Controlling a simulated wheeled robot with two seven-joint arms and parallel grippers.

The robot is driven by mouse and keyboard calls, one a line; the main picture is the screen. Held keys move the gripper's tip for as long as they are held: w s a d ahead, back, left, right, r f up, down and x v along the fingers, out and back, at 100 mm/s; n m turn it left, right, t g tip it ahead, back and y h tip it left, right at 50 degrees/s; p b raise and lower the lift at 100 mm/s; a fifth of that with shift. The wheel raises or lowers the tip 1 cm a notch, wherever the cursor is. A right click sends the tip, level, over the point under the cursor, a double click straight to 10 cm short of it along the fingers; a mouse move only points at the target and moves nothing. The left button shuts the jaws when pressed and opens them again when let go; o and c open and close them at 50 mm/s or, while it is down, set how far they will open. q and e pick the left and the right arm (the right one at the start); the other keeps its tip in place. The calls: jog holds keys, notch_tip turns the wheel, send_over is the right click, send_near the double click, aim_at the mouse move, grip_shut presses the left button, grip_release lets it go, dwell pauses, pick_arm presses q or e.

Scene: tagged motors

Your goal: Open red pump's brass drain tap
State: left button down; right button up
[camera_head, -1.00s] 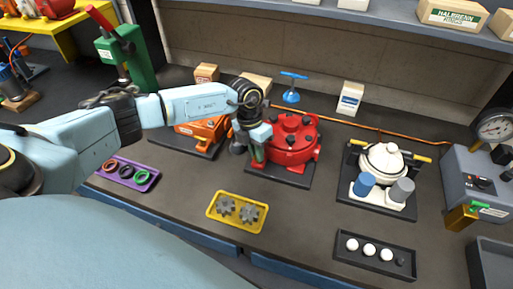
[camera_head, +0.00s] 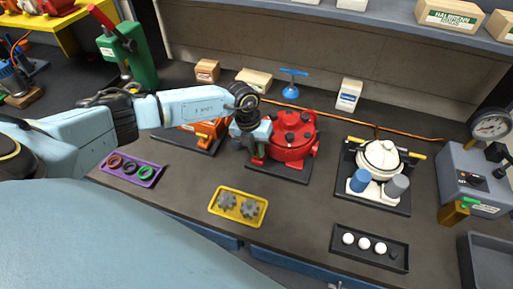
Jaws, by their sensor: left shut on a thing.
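My left gripper (camera_head: 258,158) reaches in from the left and points down at the pump's left side. It is shut on a small part there, which I take to be the brass drain tap. The fingers hide that part, so I cannot see how the tap is turned. My right gripper is not in view.
An orange pump (camera_head: 203,134) stands left of the red one, partly behind my arm. A blue-handled valve (camera_head: 291,88) rises behind. A yellow tray with gears (camera_head: 238,220) lies in front. A white pump (camera_head: 381,161) stands to the right. The bench between yellow and black trays (camera_head: 340,259) is clear.

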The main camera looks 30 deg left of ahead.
pick_arm(q)
jog(key=c, duration=1.7)
grip_release()
jog(key=shift+c, duration=0.2)
notch_tip(320, 180, up, 13)
jog(key=a+b, duration=0.1)
jog(key=a, duration=0.1)
jog(key=shift+s+a+b, duration=0.2)
jog(key=shift+s+b, duration=0.1)
